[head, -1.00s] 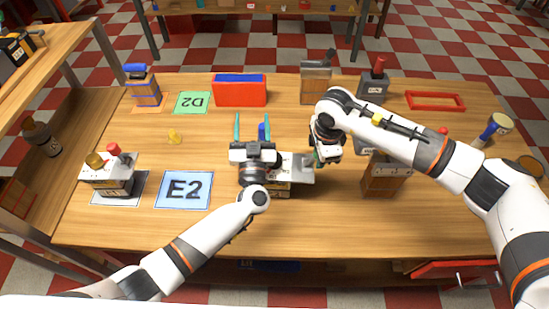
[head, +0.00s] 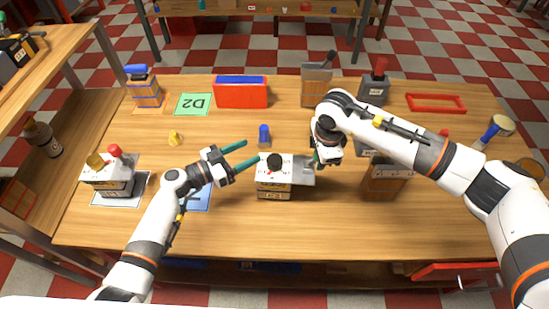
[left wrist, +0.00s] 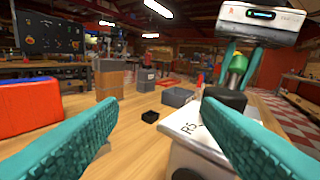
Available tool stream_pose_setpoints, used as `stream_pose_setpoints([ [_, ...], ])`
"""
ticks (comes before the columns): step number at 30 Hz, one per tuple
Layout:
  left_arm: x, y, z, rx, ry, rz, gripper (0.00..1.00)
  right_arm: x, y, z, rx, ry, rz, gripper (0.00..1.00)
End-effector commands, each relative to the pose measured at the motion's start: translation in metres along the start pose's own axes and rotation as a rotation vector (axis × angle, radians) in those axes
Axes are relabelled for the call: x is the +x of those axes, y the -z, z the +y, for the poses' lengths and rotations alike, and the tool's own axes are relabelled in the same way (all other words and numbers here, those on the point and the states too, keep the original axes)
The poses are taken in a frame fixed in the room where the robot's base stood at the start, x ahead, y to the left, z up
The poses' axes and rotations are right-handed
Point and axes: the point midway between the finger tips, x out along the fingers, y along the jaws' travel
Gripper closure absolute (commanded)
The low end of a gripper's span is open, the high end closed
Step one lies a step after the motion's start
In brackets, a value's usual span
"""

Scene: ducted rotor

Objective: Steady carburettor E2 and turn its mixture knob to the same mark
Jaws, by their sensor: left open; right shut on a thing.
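Carburettor E2 (head: 273,192) stands upright at the table's middle, a box with a white top, a black knob (head: 273,161) and a grey plate on its right. My left gripper (head: 250,154) is open and empty just left of it, fingers pointing right. In the left wrist view the white top (left wrist: 190,128) and black knob (left wrist: 225,97) lie ahead, partly behind the right finger. My right gripper (head: 316,160) is shut at the carburettor's right end; in the left wrist view its fingers (left wrist: 232,70) close around a green and grey part. The exact grip is unclear.
The blue E2 card (head: 200,199) is mostly under my left arm. A similar unit with red knob (head: 110,180) stands far left. A small blue piece (head: 264,136) stands behind the carburettor, a red bin (head: 241,94) farther back. A wooden block (head: 383,182) stands to the right.

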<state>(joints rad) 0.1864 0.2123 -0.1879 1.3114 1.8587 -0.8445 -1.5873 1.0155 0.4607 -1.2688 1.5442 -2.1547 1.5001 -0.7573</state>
Motion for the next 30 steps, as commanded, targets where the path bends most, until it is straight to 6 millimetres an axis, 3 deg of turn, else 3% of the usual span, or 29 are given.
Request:
stream_pose_setpoints([
  [7,-0.046,-0.004,-0.025,0.069,0.223,-0.03,0.41,0.0,0.0,0.0,0.0,-0.001,0.0,1.0],
  [13,-0.055,-0.003,-0.033,0.098,0.288,-0.025,0.41,0.0,0.0,0.0,0.0,-0.001,0.0,1.0],
  [17,-0.04,-0.004,-0.038,0.1,0.292,-0.027,0.41,0.0,0.0,0.0,0.0,0.0,0.0,1.0],
  [30,0.039,-0.004,-0.061,0.099,0.289,-0.024,0.41,0.0,0.0,0.0,0.0,-0.001,0.0,1.0],
])
